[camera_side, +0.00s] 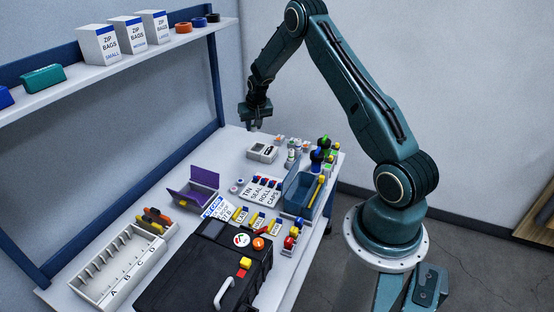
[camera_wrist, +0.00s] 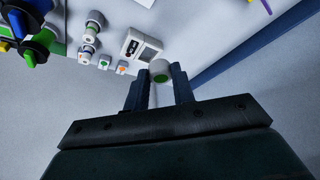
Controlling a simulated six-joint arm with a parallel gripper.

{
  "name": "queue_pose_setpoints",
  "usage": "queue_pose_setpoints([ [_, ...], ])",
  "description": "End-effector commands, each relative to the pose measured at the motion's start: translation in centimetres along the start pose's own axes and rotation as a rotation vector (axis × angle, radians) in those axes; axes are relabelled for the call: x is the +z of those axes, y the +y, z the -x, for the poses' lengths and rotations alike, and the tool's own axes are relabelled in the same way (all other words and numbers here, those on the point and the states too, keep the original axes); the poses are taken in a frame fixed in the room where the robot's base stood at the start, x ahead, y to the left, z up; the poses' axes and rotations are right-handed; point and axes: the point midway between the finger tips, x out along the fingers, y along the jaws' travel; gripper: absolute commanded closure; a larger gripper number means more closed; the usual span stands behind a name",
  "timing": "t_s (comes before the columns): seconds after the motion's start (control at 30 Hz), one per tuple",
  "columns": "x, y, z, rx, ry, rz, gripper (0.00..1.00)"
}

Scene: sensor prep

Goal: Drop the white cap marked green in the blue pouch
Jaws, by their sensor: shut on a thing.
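My gripper (camera_side: 254,126) is raised above the far end of the table in the side view. In the wrist view my gripper (camera_wrist: 160,78) is shut on the white cap with a green mark (camera_wrist: 160,72), which sits between the fingertips. The cap is too small to make out in the side view. A blue open-topped container (camera_side: 302,193) stands at the table's right edge, well away from my gripper. I cannot tell whether it is the blue pouch; no other clear pouch shows.
A small white device (camera_side: 262,153) lies below my gripper, with vials and small caps to its right. A purple open box (camera_side: 198,190), a white divided tray (camera_side: 120,266) and a black case (camera_side: 205,268) stand nearer. A shelf (camera_side: 120,62) with boxes runs along the left.

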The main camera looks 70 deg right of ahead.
Motion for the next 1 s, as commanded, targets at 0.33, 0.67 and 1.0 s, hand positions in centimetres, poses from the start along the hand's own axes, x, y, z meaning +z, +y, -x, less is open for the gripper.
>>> queue_pose_setpoints([
  [0.33, 5.4, 3.5, 1.9, -0.001, -0.001, 0.004, 0.95],
  [0.67, 11.1, 6.2, 4.4, -0.003, -0.001, 0.003, 0.95],
  [1.0, 16.4, 8.0, 7.0, -0.007, -0.001, -0.004, 0.95],
])
